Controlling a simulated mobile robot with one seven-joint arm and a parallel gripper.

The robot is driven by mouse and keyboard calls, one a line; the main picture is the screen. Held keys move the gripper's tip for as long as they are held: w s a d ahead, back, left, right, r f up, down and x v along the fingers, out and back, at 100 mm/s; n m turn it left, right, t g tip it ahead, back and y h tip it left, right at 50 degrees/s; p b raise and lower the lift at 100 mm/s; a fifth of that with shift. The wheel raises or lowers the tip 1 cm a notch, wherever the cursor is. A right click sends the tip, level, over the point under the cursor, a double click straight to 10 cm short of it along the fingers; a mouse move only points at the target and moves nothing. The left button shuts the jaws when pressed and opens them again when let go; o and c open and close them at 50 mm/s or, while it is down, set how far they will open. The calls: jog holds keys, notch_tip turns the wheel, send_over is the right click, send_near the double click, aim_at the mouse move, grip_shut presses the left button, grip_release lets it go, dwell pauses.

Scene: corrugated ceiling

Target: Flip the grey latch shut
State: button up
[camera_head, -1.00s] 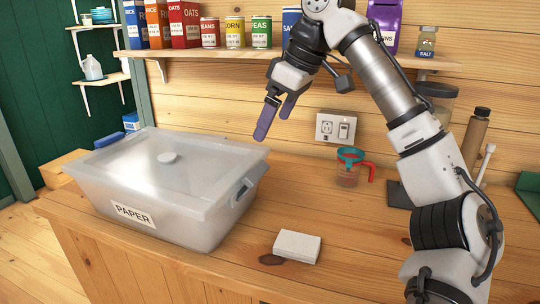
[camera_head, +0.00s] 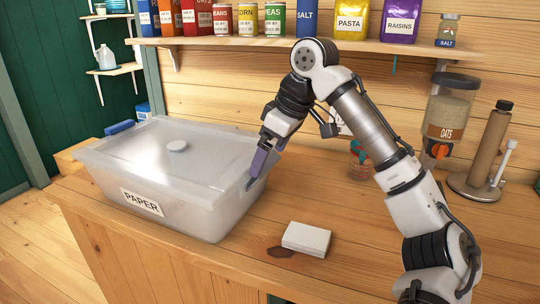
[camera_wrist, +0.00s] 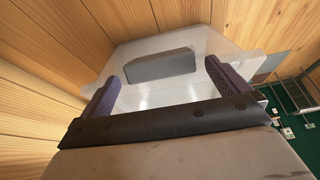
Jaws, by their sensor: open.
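A translucent white box (camera_head: 185,205) labelled PAPER stands on the counter with its lid (camera_head: 130,150) on. The grey latch (camera_wrist: 160,65) shows in the wrist view as a flat tab on the box's end wall, ahead of and between my fingers. In the head view the latch (camera_head: 246,187) is on the box's right end, partly hidden by my fingers. My gripper (camera_head: 258,166) is open with purple fingers, pointing down beside that end. It also shows in the wrist view (camera_wrist: 162,80), empty. I cannot tell whether a finger touches the latch.
A blue latch (camera_head: 119,127) is at the box's far left end. A white block (camera_head: 306,239) lies on the counter (camera_head: 225,265) in front. An oats dispenser (camera_head: 448,120) stands right. A shelf (camera_head: 235,41) of food runs above.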

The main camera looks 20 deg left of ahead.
jog(key=shift+a+f, duration=0.2)
jog(key=shift+f, duration=0.25)
